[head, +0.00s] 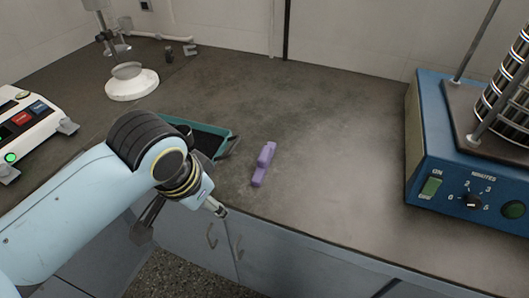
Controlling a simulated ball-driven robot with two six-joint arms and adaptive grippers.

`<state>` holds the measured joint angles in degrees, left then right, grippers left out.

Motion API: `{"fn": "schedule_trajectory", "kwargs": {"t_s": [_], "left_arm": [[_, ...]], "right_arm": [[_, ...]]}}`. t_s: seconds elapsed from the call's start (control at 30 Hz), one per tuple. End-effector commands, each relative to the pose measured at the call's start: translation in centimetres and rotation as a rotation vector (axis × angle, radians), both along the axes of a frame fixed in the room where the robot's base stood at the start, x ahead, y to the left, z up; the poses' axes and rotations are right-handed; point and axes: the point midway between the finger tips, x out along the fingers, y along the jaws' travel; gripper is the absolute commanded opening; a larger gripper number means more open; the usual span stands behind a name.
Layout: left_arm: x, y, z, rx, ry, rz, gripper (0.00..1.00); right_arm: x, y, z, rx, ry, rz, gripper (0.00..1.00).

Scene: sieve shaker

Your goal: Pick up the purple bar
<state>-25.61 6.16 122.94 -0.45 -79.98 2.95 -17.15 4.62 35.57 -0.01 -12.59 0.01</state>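The purple bar (264,162) lies on the dark grey worktop, near its front edge, in the middle of the head view. It has a raised, stepped shape and nothing touches it. My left gripper (188,186) is left of the bar and apart from it, seen from behind the wrist. Dark finger parts stick out on both sides of the wrist, spread wide, so it looks open. The wrist hides the space between the fingers, and I see nothing held. My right gripper is not in view.
A teal tray (222,131) with a dark inside sits partly behind my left arm. A blue sieve shaker (427,146) stands at right. A white-based stand (132,84) and a white balance (30,128) are at left. Worktop between bar and shaker is clear.

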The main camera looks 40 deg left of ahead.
Motion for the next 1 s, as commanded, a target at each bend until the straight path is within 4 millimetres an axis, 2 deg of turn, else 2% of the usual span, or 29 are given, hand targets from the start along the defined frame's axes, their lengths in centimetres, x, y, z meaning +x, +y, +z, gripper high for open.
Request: {"fn": "schedule_trajectory", "kwargs": {"t_s": [0.03, 0.1, 0.27, 0.5, 0.6, 0.73, 1.0], "left_arm": [[1.7, 0.0, 2.4, -0.005, -0.023, 0.023, 0.52], [3.4, 0.1, 3.3, -0.011, -0.034, 0.059, 0.52], [7.8, 0.3, 3.7, -0.028, -0.061, 0.138, 0.52], [14.7, 0.6, 3.4, -0.06, -0.091, 0.249, 0.52], [16.9, 0.7, 3.3, -0.07, -0.1, 0.283, 0.52], [18.3, 0.9, 2.4, -0.074, -0.101, 0.301, 0.52], [19.8, 1.4, -1.5, -0.075, -0.102, 0.301, 0.52]], "right_arm": [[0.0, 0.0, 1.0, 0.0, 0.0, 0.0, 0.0], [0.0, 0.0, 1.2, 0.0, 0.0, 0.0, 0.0], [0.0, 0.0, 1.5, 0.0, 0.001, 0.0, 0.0], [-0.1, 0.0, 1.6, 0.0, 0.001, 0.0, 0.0], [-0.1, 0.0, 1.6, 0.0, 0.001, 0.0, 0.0], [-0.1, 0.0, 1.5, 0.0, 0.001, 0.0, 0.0], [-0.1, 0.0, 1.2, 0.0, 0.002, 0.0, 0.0]]}}
